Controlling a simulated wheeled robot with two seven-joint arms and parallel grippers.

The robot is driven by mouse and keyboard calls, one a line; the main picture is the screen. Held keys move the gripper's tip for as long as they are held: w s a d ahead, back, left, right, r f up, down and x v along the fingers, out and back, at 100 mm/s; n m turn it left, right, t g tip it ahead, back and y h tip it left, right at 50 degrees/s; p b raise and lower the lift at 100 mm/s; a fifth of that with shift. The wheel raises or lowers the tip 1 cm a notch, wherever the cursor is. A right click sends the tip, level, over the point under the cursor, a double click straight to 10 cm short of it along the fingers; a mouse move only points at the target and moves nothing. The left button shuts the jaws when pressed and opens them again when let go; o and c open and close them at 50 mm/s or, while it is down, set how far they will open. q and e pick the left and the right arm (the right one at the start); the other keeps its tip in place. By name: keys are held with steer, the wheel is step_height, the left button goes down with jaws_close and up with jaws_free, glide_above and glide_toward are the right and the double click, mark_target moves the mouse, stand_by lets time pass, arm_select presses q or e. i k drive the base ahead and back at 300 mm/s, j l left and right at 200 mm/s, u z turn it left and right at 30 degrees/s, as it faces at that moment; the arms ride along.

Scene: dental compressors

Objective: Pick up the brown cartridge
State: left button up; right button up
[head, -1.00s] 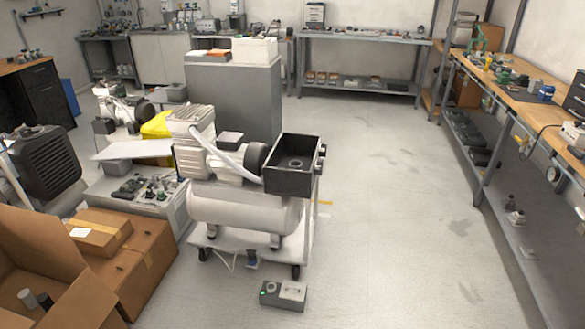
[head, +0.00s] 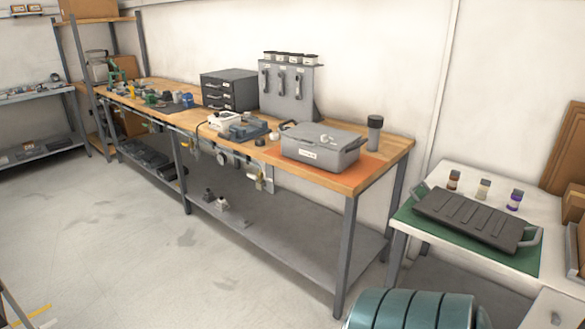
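A small cartridge with a brown band (head: 453,181) stands upright on the white table at the right of the head view. It is the leftmost of three similar ones in a row. Beside it stand a pale tan one (head: 483,189) and a purple one (head: 514,200). All three are behind a dark ribbed tray or lid (head: 468,219), apart from each other. Neither of my grippers is in view.
The white table (head: 440,178) has a green mat (head: 412,217) under the dark tray. A teal ribbed rounded object (head: 410,312) is in front of it. To the left is a wooden workbench (head: 345,182) with a grey case (head: 322,149). Open floor (head: 130,235) lies at left.

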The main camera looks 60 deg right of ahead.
mark_target(455, 176)
steer(key=z, duration=3)
steer(key=i+l, duration=0.1)
steer(key=l, duration=0.4)
steer(key=i, duration=0.05)
